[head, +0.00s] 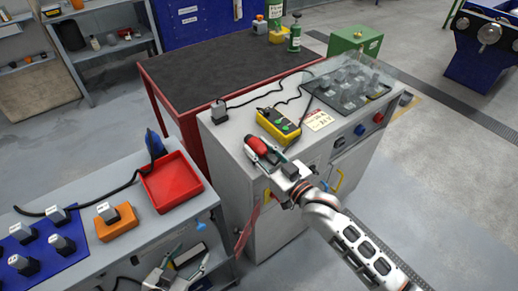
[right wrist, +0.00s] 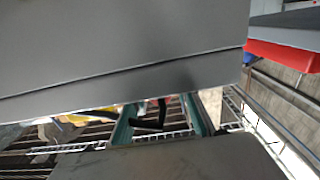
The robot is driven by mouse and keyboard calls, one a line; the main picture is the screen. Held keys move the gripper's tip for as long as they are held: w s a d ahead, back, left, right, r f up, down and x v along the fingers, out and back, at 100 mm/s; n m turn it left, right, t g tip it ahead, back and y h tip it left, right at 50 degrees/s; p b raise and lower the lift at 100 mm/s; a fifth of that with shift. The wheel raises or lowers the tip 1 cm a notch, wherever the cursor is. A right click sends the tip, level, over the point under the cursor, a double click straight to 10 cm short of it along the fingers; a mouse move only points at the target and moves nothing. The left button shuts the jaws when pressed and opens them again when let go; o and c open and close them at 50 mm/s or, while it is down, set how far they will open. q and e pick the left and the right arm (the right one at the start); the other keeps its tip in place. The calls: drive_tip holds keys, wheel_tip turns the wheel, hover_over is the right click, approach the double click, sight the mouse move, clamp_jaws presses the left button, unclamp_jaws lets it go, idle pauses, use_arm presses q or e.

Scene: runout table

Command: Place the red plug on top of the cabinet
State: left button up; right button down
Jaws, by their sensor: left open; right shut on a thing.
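The red plug (head: 257,146) is between the fingers of my right gripper (head: 262,153), which is shut on it. In the head view they appear over the front left part of the grey cabinet (head: 232,136). I cannot tell whether the plug touches the cabinet top. The plug is not clear in the right wrist view, where a grey surface (right wrist: 120,45) fills the upper part. My left gripper (head: 190,260) is open and empty at the bottom, by the front of the left bench.
On the cabinet are a yellow button box (head: 278,125), a grey plug (head: 219,112), a paper label (head: 318,120) and cables. The left bench holds a red tray (head: 171,182), an orange block (head: 117,221) and a blue mat (head: 40,250). A dark-topped table (head: 215,65) stands behind.

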drive_tip(key=c, duration=1.6)
unclamp_jaws()
drive_tip(key=shift+f, duration=0.15)
drive_tip(key=shift+o, duration=0.2)
drive_tip(key=shift+s+d, duration=0.1)
drive_tip(key=shift+s, duration=0.05)
drive_tip(key=v, duration=1.2)
drive_tip(key=s+d+f+m+g+h, duration=0.1)
drive_tip(key=s+d+f+h, duration=0.1)
drive_tip(key=s+d+f, duration=0.2)
drive_tip(key=s+d+f+m+g+h, duration=0.1)
drive_tip(key=s+d+f+h, duration=0.2)
drive_tip(key=f, duration=0.6)
drive_tip(key=s+d+f+g+h, duration=0.1)
drive_tip(key=s+d+f+h, duration=0.1)
drive_tip(key=s+d+f, duration=0.3)
wheel_tip(320, 180, down, 2)
drive_tip(key=shift+s+d+f+m+g+h, duration=0.25)
drive_tip(key=shift+s+m+g+h, duration=0.15)
drive_tip(key=shift+s, duration=0.65)
